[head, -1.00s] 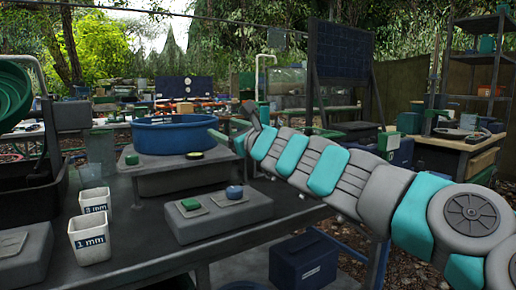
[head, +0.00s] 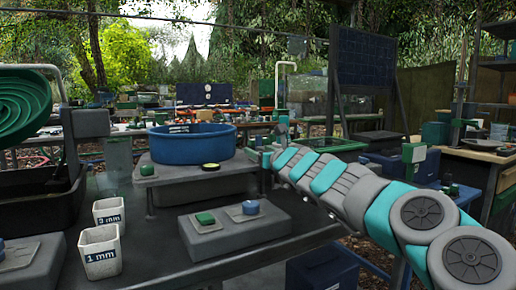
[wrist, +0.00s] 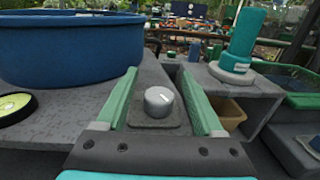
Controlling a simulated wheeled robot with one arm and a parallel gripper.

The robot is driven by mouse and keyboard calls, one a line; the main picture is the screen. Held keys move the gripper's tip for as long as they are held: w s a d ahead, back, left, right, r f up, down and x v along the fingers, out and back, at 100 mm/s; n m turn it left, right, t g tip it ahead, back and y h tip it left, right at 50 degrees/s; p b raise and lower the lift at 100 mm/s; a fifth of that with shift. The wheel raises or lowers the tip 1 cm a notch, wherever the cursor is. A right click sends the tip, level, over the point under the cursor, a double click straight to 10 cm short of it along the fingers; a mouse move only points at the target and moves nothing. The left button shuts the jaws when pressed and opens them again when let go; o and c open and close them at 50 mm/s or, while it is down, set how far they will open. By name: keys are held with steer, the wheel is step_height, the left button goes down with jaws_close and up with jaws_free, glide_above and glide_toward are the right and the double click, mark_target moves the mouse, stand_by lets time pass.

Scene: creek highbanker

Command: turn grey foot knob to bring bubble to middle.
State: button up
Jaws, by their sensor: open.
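The grey foot knob (wrist: 159,101) is a round cap with a pale mark on top, on a dark square plate in the wrist view. My gripper (wrist: 158,82) is open, with one green finger on each side of the knob and a gap to both. In the head view the arm's end is beside the blue tub, and the knob is not clearly visible there. The bubble level (wrist: 14,107) is a yellow-green disc in a black ring, cut by the left edge of the wrist view. It also shows in the head view (head: 210,167). The bubble's position is too small to tell.
The blue tub (head: 192,145) stands on the grey stand just left of my gripper. A green button (head: 205,218) and a blue knob (head: 250,207) are on a nearer block. Two white cups (head: 101,252) stand at the left. A teal post (wrist: 240,45) rises right of the knob.

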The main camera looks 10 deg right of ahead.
steer(key=shift+w+a+f, duration=0.1)
steer(key=shift+w+a, duration=0.1)
steer(key=shift+w, duration=0.45)
steer(key=shift+c, duration=0.3)
jaws_close()
